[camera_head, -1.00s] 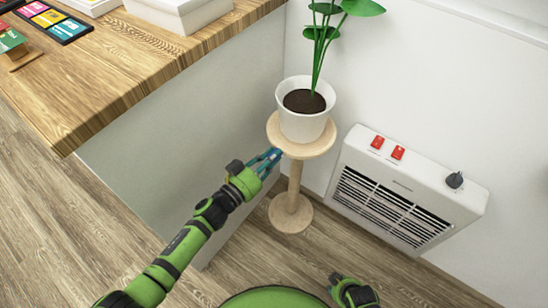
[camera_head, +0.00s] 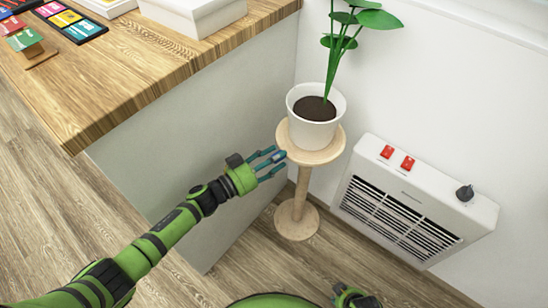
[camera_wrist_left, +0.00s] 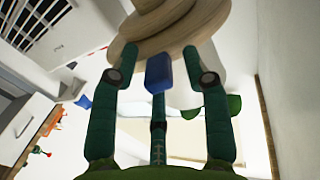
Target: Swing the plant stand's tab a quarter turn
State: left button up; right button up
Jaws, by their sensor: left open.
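The plant stand (camera_head: 340,147) is pale wood, with a round top, a post and a round foot. A white pot with a green plant stands on it. Its blue tab (camera_head: 278,157) shows at the left edge of the top. In the left wrist view the tab (camera_wrist_left: 159,73) hangs at the stand's rim, between my finger tips. My left gripper (camera_head: 272,160) is open, its fingers spread on both sides of the tab. I cannot tell whether any finger touches it. My right gripper (camera_head: 352,298) is partly cut off at the bottom edge; its fingers are unclear.
A wooden counter (camera_head: 130,92) with a grey side stands left of the plant stand, bearing a white box and coloured cards. A white wall heater (camera_head: 440,185) with two red switches and a black knob is close on the right. Wood floor lies open at lower left.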

pick_arm(q)
jog(key=v, duration=0.7)
jog(key=shift+s+a, duration=0.2)
jog(key=shift+a, duration=0.05)
